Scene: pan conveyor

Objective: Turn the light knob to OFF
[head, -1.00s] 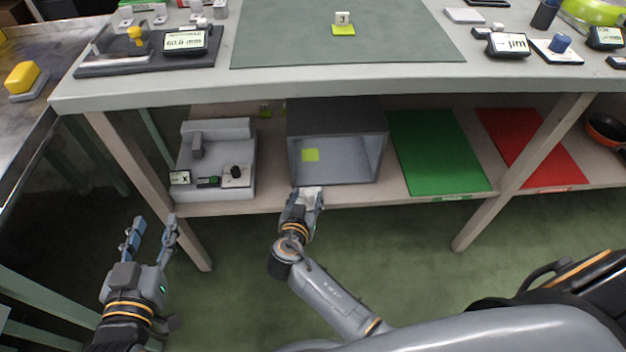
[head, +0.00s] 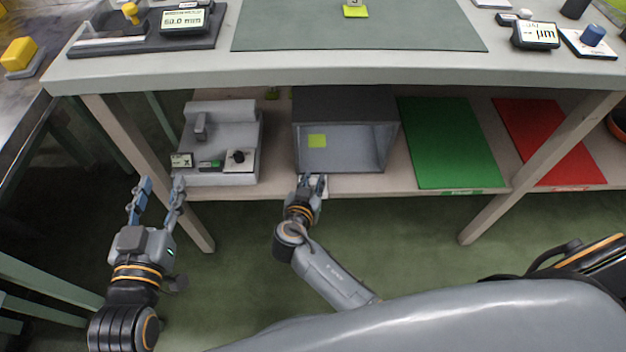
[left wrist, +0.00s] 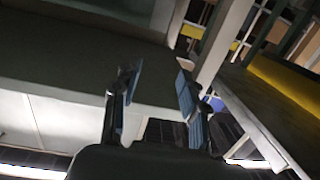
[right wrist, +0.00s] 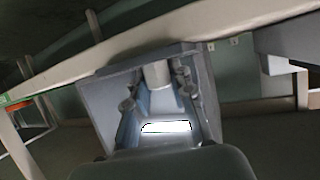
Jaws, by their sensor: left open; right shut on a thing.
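My right gripper (head: 312,180) is at the shelf's front edge, just before the open grey box (head: 397,140). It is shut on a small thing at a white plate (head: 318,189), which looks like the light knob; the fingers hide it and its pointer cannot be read. In the right wrist view the fingers (right wrist: 158,95) stand before the box, with a bright white strip (right wrist: 165,127) between them. My left gripper (head: 160,185) is open and empty, left of the shelf; its fingers also show in the left wrist view (left wrist: 155,100).
A green mat (head: 450,145) and a red mat (head: 550,140) lie to the right. The tabletop (head: 270,68) overhangs the shelf, and table legs (head: 150,175) flank it.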

